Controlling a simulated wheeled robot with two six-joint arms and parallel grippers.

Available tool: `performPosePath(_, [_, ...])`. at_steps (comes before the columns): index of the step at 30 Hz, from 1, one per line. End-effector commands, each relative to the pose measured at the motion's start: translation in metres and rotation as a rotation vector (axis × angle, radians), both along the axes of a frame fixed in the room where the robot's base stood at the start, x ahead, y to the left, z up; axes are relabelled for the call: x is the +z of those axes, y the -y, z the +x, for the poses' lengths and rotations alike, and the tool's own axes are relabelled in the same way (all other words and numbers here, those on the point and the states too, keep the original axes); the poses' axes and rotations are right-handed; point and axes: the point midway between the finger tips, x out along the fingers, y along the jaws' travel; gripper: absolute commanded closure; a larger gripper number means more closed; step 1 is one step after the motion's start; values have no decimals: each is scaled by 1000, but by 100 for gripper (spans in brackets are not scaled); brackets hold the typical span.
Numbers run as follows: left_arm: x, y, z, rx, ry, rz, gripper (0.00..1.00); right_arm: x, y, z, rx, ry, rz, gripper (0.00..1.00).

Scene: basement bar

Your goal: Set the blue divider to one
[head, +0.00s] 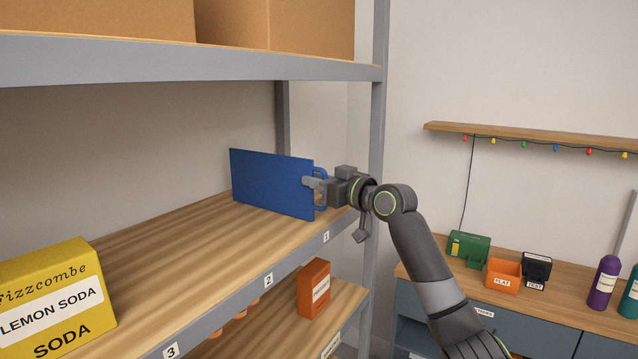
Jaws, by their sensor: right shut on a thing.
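The blue divider (270,183) is a flat upright panel at the right end of the middle shelf (190,240), near the label "1" (326,237). A blue handle (321,174) stands out from its right edge. My right gripper (314,183) is at that edge, shut on the divider's handle. Labels "2" (268,280) and "3" (171,351) follow to the left along the shelf's front edge. Whether the divider's lower edge touches the shelf is hard to tell. My left gripper is not in view.
A yellow lemon soda box (52,303) stands at the shelf's left front. A grey upright post (377,120) rises close to my right gripper. An upper shelf with cardboard boxes (275,25) is overhead. An orange box (314,288) is on the shelf below. The middle shelf between is clear.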

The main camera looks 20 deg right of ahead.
Motion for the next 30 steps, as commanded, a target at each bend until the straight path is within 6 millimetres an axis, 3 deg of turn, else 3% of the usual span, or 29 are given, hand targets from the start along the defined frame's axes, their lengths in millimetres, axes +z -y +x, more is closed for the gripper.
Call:
performPosePath(15, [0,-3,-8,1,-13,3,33,1,5,1,-13,4,-6,100])
performPosePath(16, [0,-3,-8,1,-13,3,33,1,5,2,-13,4,-6,81])
performPosePath(19, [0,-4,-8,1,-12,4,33,2,4,1,-12,4,-6,68])
performPosePath(30, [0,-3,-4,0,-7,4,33,-2,3,1,-8,-3,-4,68])
